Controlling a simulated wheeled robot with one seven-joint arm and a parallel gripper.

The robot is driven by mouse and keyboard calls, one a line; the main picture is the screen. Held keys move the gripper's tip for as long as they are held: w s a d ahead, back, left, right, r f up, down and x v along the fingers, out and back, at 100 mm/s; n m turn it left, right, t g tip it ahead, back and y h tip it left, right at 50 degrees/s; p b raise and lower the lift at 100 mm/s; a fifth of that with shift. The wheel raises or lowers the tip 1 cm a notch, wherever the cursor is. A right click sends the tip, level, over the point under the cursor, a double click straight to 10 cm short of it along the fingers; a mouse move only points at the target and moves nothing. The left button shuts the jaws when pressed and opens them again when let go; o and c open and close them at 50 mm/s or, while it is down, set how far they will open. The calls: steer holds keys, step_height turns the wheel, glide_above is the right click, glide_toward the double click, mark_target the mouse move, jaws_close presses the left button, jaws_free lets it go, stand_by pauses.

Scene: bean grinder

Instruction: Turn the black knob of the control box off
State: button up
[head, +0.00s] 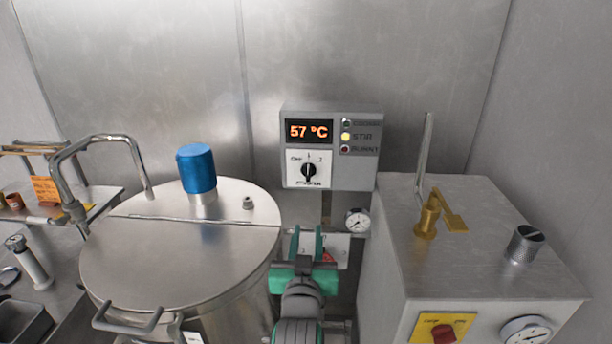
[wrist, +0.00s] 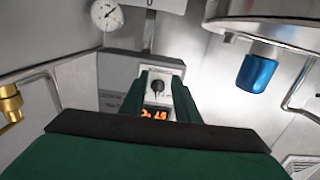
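The grey control box (head: 361,172) is on the back wall in the head view. Its black knob (head: 309,172) sits on a white dial plate below a lit "57 °C" display, and its pointer looks roughly upright. The STIR lamp is lit yellow. My gripper (head: 306,238) is below the box, with its green fingers apart and empty. In the wrist view, which shows the box upside down, the knob (wrist: 157,87) appears between the fingers, some distance beyond them. Nothing touches the knob.
A steel vessel (head: 165,255) with a blue cap (head: 196,168) stands left of my gripper. A steel cabinet (head: 480,250) with a brass valve (head: 428,215) stands to the right. A small gauge (head: 357,221) is just below the box's right side. The space before the knob is clear.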

glide_toward(308, 170)
steer(key=w, duration=0.7)
steer(key=shift+w+a+f, duration=0.2)
steer(key=shift+a, duration=0.05)
steer(key=shift+w+d, duration=0.4)
steer(key=shift+a, duration=0.1)
steer(key=shift+a, duration=0.1)
jaws_close()
